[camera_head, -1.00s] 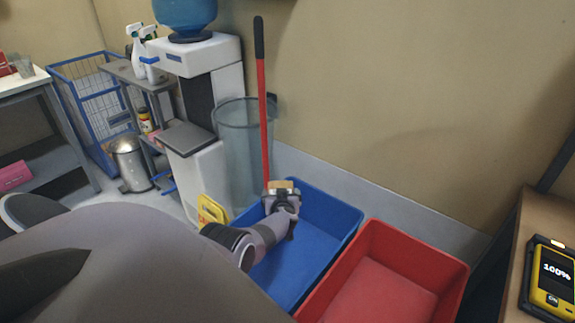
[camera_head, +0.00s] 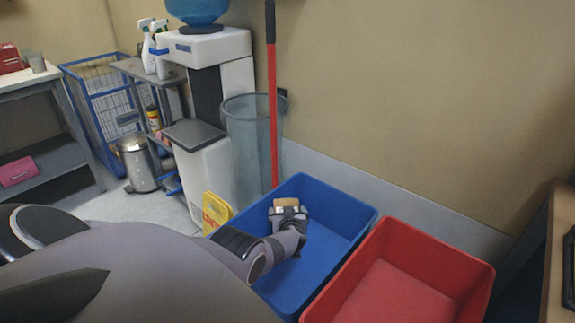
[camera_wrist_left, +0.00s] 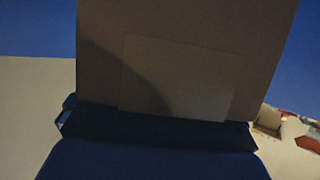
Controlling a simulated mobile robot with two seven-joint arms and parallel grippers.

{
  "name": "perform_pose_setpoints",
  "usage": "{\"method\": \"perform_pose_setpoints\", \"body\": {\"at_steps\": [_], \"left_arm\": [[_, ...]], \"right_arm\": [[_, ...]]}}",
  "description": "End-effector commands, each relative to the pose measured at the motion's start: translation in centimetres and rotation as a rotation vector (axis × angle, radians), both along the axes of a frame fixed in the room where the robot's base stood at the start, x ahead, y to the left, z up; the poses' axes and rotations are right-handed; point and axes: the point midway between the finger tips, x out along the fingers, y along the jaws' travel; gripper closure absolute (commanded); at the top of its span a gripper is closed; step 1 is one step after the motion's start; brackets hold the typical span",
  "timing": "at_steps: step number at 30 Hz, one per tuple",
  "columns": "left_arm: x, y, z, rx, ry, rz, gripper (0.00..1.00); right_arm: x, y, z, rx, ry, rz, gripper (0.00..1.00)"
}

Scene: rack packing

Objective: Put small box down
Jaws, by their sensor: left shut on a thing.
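The small box (camera_head: 287,202) is tan cardboard and shows just beyond the fingers of my left gripper (camera_head: 288,212) in the head view. The gripper is shut on it, inside or just over the back left part of the blue bin (camera_head: 345,238). In the left wrist view the small box (camera_wrist_left: 185,60) fills the upper middle, with a lighter label-like patch on its face. Blue shows on both sides of it there. Whether the box touches the bin floor cannot be told. My right gripper is not in view.
An empty red bin (camera_head: 398,290) stands right of the blue bin. A clear trash can (camera_head: 252,135), a red-handled pole (camera_head: 272,95) and a yellow sign (camera_head: 216,210) stand close by on the left. A wooden table (camera_head: 560,250) is at the right edge.

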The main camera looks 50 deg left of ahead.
Motion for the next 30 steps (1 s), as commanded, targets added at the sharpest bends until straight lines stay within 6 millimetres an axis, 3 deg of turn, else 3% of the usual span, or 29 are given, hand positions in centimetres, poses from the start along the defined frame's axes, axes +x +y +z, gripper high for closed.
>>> {"method": "perform_pose_setpoints", "body": {"at_steps": [1,9,20,30], "left_arm": [[0.1,0.1,-1.4,0.002,-0.002,0.000,0.44],[0.1,0.1,-5.1,0.002,-0.002,0.000,0.44],[0.1,0.1,-6.6,0.001,-0.002,0.000,0.44],[0.1,0.0,-10.2,0.003,-0.001,-0.001,0.44]], "right_arm": [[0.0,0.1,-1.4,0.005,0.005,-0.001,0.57],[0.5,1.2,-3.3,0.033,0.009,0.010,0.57],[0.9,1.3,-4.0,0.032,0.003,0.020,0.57],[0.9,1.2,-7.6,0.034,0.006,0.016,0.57]]}}
